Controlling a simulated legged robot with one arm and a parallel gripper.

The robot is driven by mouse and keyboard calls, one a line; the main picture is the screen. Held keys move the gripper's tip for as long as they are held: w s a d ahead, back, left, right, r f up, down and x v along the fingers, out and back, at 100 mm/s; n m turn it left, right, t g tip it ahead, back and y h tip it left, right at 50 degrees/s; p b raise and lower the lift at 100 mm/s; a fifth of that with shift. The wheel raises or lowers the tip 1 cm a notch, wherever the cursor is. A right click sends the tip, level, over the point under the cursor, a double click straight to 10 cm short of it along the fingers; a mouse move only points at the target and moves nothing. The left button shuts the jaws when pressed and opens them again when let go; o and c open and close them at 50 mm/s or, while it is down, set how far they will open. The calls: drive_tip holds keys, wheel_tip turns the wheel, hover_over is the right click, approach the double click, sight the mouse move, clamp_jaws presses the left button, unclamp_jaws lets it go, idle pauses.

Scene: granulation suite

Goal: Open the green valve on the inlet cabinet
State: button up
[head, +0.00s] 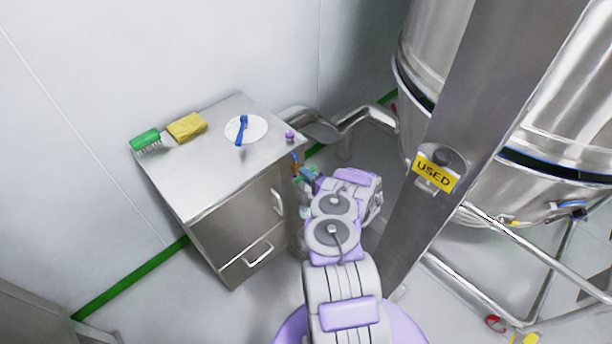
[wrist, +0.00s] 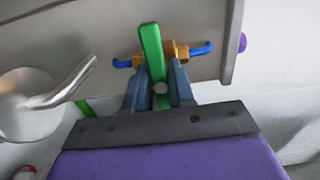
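The inlet cabinet (head: 236,227) is a steel cabinet against the wall in the head view. Its valve shows in the wrist view as a brass body (wrist: 181,52) with blue ends, mounted by the cabinet's edge. The green valve handle (wrist: 151,42) stands nearly upright in front of the body, tilted slightly. My gripper (wrist: 160,68) has its two blue-grey fingers close on both sides of the handle's lower part and looks shut on it. In the head view my gripper (head: 304,176) is at the cabinet's right side, and my arm hides part of the valve.
A steel post (head: 470,110) and large tank (head: 560,110) stand right. A bent metal handle (wrist: 72,84) is left of my gripper.

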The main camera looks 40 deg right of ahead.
drive_tip(key=shift+a, duration=0.2)
clamp_jaws()
drive_tip(key=shift+d, duration=0.1)
drive_tip(key=shift+r+n+p, duration=0.1)
drive_tip(key=shift+n+p, duration=0.3)
drive_tip(key=shift+p, duration=0.15)
drive_tip(key=n+p, duration=0.2)
drive_tip(key=n, duration=0.1)
drive_tip(key=shift+p, duration=0.3)
drive_tip(key=n, duration=0.2)
drive_tip(key=shift+n+p, duration=0.3)
drive_tip(key=shift+n, duration=0.1)
drive_tip(key=n, duration=0.5)
drive_tip(key=shift+d+f, duration=0.1)
drive_tip(key=shift+f, duration=0.1)
drive_tip(key=n+b, duration=0.1)
drive_tip(key=n, duration=0.5)
drive_tip(key=shift+n, duration=0.3)
drive_tip(key=o, duration=0.5)
unclamp_jaws()
